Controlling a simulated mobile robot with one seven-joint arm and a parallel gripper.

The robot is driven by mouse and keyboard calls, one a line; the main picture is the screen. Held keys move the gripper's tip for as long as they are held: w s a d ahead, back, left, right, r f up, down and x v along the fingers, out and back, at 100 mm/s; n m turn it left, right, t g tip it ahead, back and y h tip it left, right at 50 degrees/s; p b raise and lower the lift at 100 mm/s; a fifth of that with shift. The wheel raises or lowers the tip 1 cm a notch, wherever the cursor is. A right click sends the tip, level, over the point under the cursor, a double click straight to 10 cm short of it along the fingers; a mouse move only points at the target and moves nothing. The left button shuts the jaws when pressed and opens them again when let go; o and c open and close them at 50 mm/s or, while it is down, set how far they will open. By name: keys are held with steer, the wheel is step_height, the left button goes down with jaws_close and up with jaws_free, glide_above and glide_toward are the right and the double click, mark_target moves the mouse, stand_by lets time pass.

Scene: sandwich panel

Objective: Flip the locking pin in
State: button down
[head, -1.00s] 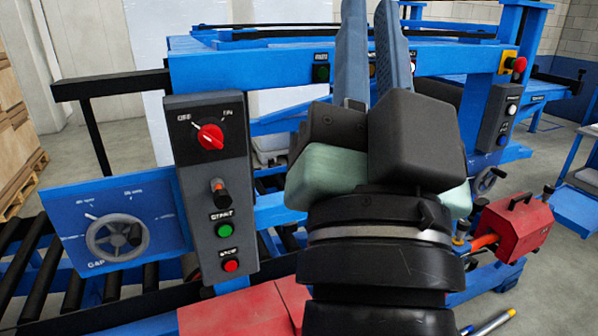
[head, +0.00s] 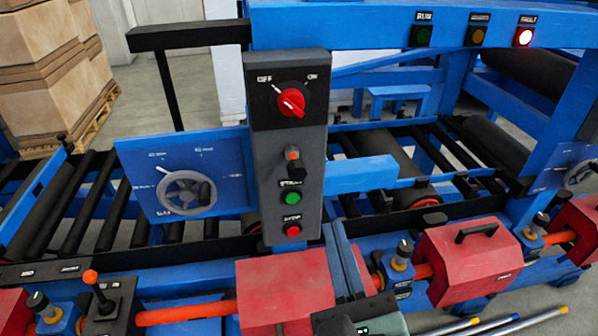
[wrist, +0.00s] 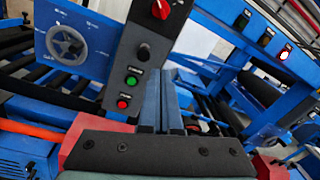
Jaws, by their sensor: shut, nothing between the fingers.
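I cannot tell for sure which part is the locking pin. Upright black-capped pins with yellow-orange collars stand on blue blocks: one (head: 403,254) right of my gripper, one (head: 541,224) at far right, one (head: 40,302) at lower left. A black lever with an orange ball (head: 91,278) stands on a dark box at lower left. A small orange-tipped part (head: 292,155) is on the grey control panel (head: 268,205). My gripper (head: 336,226) is shut and empty, its blue-grey fingers pointing up beside the panel's lower right. The fingers also show in the wrist view (wrist: 167,82).
Red covers (head: 470,255) and an orange rod (head: 186,312) line the front. The panel has a red rotary knob (head: 291,102), a green button (head: 292,198) and a red button (head: 293,231). A handwheel (head: 187,193) is left. A red lamp (head: 524,37) glows on the upper beam.

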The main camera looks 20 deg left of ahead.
mark_target(298, 173)
steer(key=f+m, duration=0.1)
steer(key=s+a+f+m+g, duration=0.1)
steer(key=m, duration=0.1)
steer(key=shift+a+f+y, duration=0.1)
steer(key=shift+f+y, duration=0.15)
steer(key=shift+y, duration=0.15)
steer(key=p+x, duration=0.4)
steer(key=x, duration=1)
steer(key=shift+f, duration=0.1)
steer(key=shift+s, duration=0.1)
steer(key=shift+r+p+x, duration=0.1)
steer(key=shift+p+x, duration=0.25)
steer(key=shift+x, duration=0.25)
steer(key=shift+r+p+x, duration=0.15)
steer(key=shift+p+x, duration=0.2)
steer(key=shift+x, duration=0.25)
steer(key=shift+w+a+f, duration=0.1)
steer(key=shift+w+a, duration=0.05)
steer(key=shift+w, duration=0.1)
steer(key=shift+s, duration=0.1)
